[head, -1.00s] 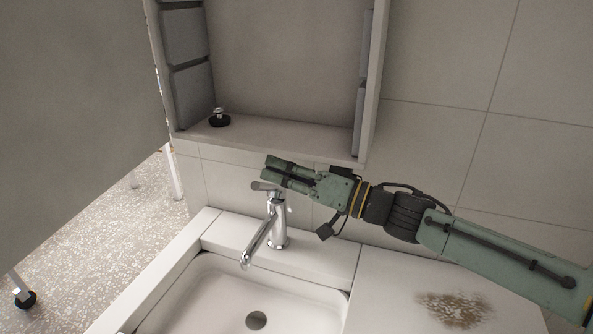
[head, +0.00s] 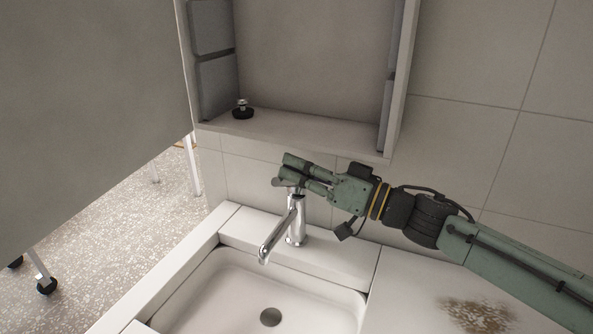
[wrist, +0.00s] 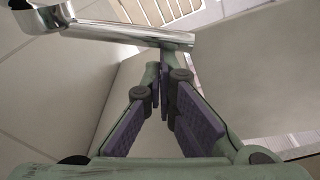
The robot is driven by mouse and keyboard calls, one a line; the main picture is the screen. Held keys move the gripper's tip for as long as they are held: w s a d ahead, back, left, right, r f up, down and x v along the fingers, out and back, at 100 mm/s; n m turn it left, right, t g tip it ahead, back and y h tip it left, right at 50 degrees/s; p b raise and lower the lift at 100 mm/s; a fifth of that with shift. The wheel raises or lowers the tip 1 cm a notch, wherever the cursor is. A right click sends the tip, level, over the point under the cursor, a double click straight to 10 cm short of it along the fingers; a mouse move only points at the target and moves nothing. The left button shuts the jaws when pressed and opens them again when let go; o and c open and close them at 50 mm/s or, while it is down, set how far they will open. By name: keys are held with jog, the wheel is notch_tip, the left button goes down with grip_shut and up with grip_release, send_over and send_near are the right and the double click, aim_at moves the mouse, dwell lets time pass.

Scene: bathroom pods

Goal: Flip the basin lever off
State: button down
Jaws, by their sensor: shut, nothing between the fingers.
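The chrome basin tap (head: 294,222) stands upright at the back edge of the white basin (head: 222,277), its spout angled toward the front left. Its lever (head: 283,183) is at the top, partly hidden by my gripper. My gripper (head: 284,168) is shut and empty, reaching in from the right, with its fingertips at the lever's height. In the wrist view the closed fingers (wrist: 164,70) lie close to a chrome bar (wrist: 130,32) of the tap. I cannot tell whether they touch it.
An open cabinet (head: 300,135) hangs on the wall just above my gripper, with a small black and silver object (head: 242,110) on its shelf. A grey panel (head: 90,120) stands at the left. A brown stain (head: 478,314) marks the counter at the right.

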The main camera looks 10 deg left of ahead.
jog(key=n+b, duration=0.1)
jog(key=s+f+n+b, duration=0.1)
jog(key=n, duration=0.1)
jog(key=f+n+g+b, duration=0.1)
jog(key=b, duration=0.1)
jog(key=shift+s+a+f+n, duration=0.1)
jog(key=shift+s+a+n, duration=0.05)
jog(key=shift+s+n, duration=0.25)
jog(key=shift+s+a+f+b, duration=0.15)
jog(key=shift+s+f+b, duration=0.25)
jog(key=shift+s+f, duration=0.3)
jog(key=shift+w+f, duration=0.1)
